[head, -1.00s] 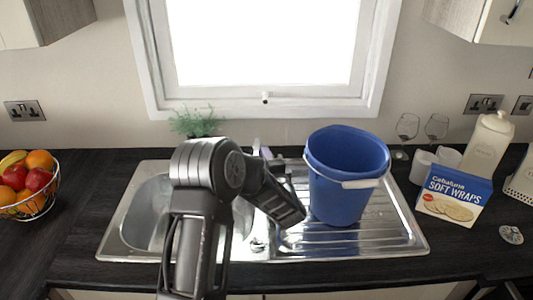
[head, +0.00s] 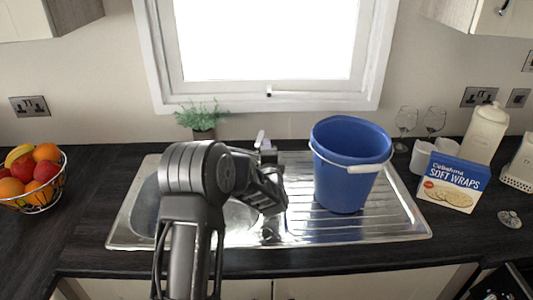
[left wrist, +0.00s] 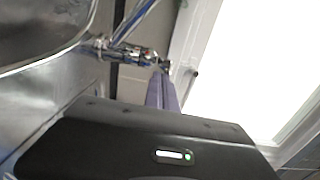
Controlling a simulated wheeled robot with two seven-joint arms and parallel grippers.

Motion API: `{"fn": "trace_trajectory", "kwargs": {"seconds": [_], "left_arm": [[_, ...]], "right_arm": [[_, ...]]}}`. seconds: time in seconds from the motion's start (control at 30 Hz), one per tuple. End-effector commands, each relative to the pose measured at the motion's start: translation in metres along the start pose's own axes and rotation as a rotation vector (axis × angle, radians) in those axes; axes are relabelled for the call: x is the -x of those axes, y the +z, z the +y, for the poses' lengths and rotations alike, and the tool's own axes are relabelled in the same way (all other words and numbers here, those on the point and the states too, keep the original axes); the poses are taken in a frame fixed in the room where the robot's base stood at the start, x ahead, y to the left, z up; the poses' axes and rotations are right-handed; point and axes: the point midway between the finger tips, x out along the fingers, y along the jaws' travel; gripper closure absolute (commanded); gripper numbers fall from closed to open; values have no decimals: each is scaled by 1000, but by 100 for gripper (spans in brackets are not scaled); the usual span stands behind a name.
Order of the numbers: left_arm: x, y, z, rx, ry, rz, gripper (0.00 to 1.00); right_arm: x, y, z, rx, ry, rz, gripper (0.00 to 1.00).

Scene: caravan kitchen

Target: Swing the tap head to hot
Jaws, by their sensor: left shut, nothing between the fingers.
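My left gripper (head: 270,172) is shut and empty, close in front of the tap. Whether it touches the lever cannot be told. My right gripper is not in view.
The blue bucket (head: 344,180) stands on the drainer close right of my gripper. The sink (head: 125,225) is partly behind my arm. A plant (head: 203,122) stands behind it. A fruit bowl (head: 35,185) is at far left; a wraps box (head: 452,184) and glasses (head: 405,120) are right.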

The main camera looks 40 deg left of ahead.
Motion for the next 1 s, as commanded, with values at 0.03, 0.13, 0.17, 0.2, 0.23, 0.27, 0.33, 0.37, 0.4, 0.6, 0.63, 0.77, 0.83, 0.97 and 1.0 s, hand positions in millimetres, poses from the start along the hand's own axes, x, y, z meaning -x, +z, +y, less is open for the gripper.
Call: {"fn": "trace_trajectory", "kwargs": {"seconds": [0.03,0.13,0.17,0.2,0.23,0.27,0.33,0.37,0.4,0.6,0.63,0.77,0.83,0.97,1.0], "left_arm": [[-3,4,3,-1,-3,29,100],[-5,7,3,0,-3,88,100],[-6,8,3,0,-3,86,100],[-6,10,3,0,-3,86,100],[-6,13,3,0,-3,85,100],[-6,15,3,1,-3,84,100],[-6,20,3,0,-2,84,100],[-7,22,3,0,-2,84,100],[-7,24,2,0,-2,85,100],[-10,34,2,1,-1,83,100],[-10,35,2,0,-1,83,100],[-11,38,0,0,-2,83,100],[-12,39,0,0,-2,83,100],[-12,40,-1,1,-3,82,100],[-12,40,-1,1,-3,81,100]], "right_arm": [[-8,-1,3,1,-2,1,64],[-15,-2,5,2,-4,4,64],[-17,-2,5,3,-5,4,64],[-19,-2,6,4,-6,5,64],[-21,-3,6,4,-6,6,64],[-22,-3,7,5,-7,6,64],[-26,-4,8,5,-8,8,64],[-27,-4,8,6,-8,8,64],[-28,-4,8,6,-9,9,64],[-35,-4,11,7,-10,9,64],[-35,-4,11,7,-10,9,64],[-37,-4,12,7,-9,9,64],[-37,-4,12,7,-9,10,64],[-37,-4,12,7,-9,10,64],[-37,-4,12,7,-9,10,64]]}}
